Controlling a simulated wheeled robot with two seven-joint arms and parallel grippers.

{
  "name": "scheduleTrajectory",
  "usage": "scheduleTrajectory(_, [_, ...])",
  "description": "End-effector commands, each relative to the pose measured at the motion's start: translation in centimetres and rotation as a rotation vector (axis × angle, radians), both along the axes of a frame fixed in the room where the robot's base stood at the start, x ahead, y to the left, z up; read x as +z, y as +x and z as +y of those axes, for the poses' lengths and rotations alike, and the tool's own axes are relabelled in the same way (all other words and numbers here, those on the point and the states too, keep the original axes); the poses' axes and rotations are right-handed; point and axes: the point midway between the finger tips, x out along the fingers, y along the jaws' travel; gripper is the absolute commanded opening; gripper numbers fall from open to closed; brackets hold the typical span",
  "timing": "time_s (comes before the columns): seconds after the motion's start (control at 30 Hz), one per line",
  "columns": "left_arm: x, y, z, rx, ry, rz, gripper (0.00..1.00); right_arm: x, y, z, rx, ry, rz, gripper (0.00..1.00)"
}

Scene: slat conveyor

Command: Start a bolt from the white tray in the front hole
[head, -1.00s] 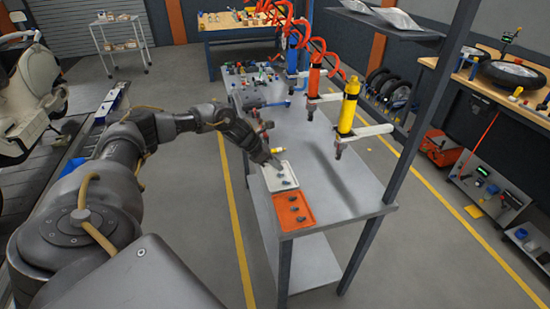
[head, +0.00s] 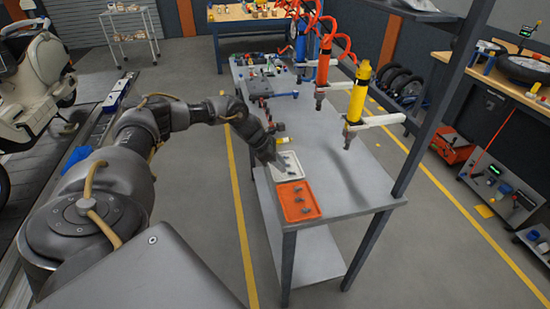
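The white tray (head: 294,170) lies on the grey workbench, with small dark bolts (head: 288,167) in it. My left gripper (head: 283,166) reaches in from the left and is over the tray's left side, pointing down. Its fingers are too small and dark to show whether they are open or hold a bolt. My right gripper is not in view. I cannot make out the front hole.
An orange tray (head: 314,208) with several dark parts sits at the bench's near end. Red, blue and yellow tools (head: 357,95) hang over the grey bench (head: 350,203). A dark post rises at its right corner. Grey floor is open between conveyor and bench.

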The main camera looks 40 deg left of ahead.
Motion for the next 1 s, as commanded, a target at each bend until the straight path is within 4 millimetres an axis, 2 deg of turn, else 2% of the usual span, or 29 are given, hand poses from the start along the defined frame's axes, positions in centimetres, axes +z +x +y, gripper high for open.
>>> scheduleTrajectory(0.1, [-1.4, 0.5, -0.6, -0.001, 0.000, -0.001, 0.24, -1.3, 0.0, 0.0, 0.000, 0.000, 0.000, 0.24])
scheduleTrajectory(0.3, [-2.5, 1.1, -1.2, 0.001, 0.000, -0.001, 0.24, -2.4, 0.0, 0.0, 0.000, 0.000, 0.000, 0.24])
scheduleTrajectory(0.83, [-3.1, 1.5, -1.6, 0.000, 0.000, 0.000, 0.24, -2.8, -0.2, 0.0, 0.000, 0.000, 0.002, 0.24])
scheduleTrajectory(0.87, [-3.1, 1.4, -1.6, 0.000, 0.000, 0.000, 0.23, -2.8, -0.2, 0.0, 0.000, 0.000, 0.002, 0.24])
scheduleTrajectory(1.0, [-3.1, 1.4, -1.6, 0.000, 0.000, 0.000, 0.04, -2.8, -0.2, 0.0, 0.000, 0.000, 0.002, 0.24])
